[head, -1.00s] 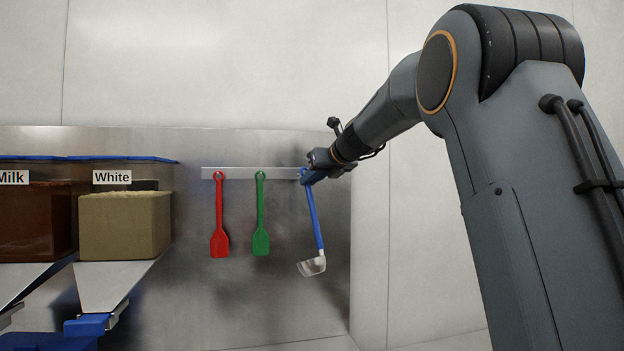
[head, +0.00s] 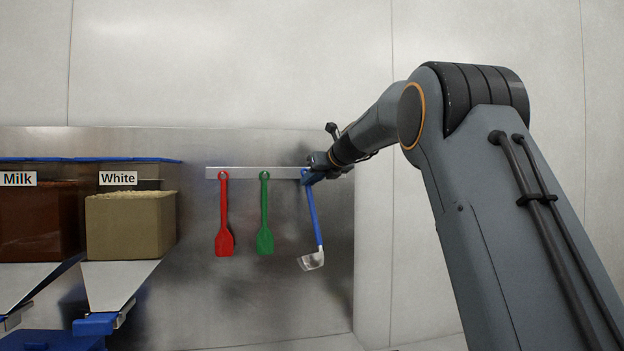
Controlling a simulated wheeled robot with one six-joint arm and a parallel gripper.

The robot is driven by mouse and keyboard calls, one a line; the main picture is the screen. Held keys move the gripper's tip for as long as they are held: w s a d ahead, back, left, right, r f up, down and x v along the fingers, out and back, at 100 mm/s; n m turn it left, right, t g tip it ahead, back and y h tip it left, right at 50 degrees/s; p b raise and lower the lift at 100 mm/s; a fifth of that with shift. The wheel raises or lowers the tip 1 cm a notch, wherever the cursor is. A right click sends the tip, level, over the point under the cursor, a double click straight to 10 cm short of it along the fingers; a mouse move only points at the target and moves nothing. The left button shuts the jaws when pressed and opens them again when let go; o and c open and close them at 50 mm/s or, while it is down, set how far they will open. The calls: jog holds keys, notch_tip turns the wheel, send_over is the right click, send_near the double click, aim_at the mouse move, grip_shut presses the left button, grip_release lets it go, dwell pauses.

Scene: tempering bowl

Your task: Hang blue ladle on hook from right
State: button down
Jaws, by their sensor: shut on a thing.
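The blue ladle (head: 313,217) hangs down from my gripper (head: 309,176), with its metal bowl (head: 312,261) at the bottom, slightly tilted. My gripper is shut on the top of the blue handle, at the right part of the metal hook rail (head: 284,173). The hook there is hidden behind the gripper, so I cannot tell whether the ladle is on it.
A red spatula (head: 224,228) and a green spatula (head: 265,225) hang on the rail to the left. Blocks labelled Milk (head: 38,220) and White (head: 130,225) stand at the left above metal chutes (head: 115,284). The wall below the ladle is clear.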

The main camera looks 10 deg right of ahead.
jog(key=shift+w+f+p, duration=0.2)
jog(key=shift+w+p, duration=0.65)
jog(key=shift+p, duration=0.15)
